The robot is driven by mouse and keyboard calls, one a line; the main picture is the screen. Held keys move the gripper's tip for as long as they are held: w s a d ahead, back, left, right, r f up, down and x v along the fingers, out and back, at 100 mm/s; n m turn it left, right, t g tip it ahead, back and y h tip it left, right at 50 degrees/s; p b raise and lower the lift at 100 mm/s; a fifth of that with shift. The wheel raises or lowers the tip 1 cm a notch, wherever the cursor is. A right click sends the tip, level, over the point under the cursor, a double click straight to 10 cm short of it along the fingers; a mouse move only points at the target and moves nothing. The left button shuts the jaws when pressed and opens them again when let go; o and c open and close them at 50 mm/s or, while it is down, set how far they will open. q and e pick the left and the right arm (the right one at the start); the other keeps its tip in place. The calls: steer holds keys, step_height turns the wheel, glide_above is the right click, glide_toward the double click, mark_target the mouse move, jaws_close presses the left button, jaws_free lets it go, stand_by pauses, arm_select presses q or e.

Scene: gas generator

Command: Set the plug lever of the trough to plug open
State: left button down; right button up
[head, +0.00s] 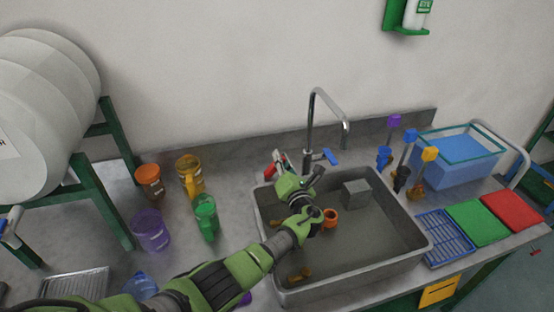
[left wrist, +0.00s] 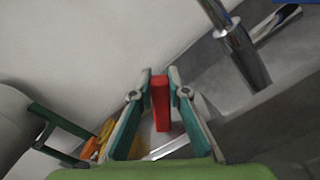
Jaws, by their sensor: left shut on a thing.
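The grey trough (head: 345,280) is set into the counter and holds a small grey block and an orange cup. My left arm reaches in from the left over the trough's back left corner. My left gripper (head: 279,160) is there, and its fingers (left wrist: 160,80) show in the left wrist view. They are shut on a red lever (left wrist: 160,105), which stands between them. Some red (head: 270,172) also shows beside the gripper in the head view. The lever's base is hidden. My right gripper is not in view.
A metal faucet (head: 310,120) with a blue handle (head: 330,157) stands right of the gripper. Orange (head: 149,181), yellow (head: 190,175), green (head: 206,216) and purple (head: 151,230) vessels stand left of the trough. A blue tank (head: 455,158) stands at the back right.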

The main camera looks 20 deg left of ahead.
arm_select(q)
steer(key=shift+w+d+f+m, duration=0.15)
steer(key=shift+d+f+m, duration=0.15)
steer(key=shift+m, duration=0.3)
steer(key=shift+w+d+f+m, duration=0.1)
steer(key=shift+f+m, duration=0.1)
steer(key=shift+m, duration=0.2)
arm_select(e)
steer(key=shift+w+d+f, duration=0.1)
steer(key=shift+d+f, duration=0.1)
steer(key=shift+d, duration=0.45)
arm_select(q)
steer(key=shift+f, duration=0.1)
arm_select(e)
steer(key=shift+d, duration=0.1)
arm_select(q)
steer(key=c, duration=1.9)
jaws_free()
steer(key=v, duration=1.2)
